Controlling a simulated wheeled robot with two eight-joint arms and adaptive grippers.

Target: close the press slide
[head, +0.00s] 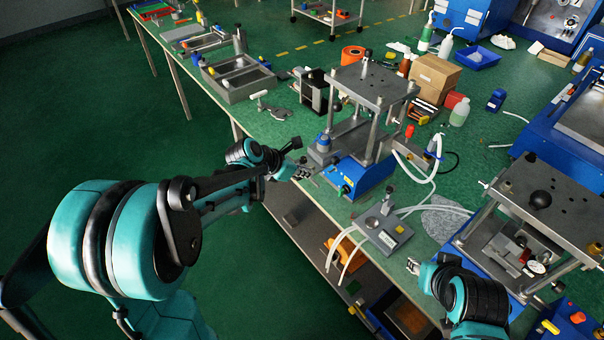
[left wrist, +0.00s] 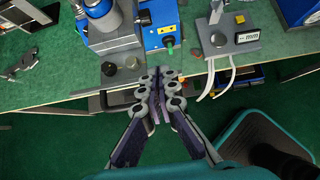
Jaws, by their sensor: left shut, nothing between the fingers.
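The press (head: 375,90) stands near the bench's front edge, with a grey top plate on posts and a blue control box (head: 360,176). A grey slide-like part (head: 318,156) with a blue-topped cylinder sticks out at its left. In the left wrist view this part (left wrist: 112,45) is at the top, with a dark round knob at its near end. My left gripper (head: 301,172) is shut and empty at the bench edge. Its fingertips (left wrist: 156,84) point at the press front, just short of the part and box; contact is unclear. My right gripper (head: 413,267) is small and partly hidden by its arm.
A grey gauge box (head: 383,232) with white tubes stands right of the press. A second press (head: 545,205) stands at the far right. The floor in front of the bench is clear.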

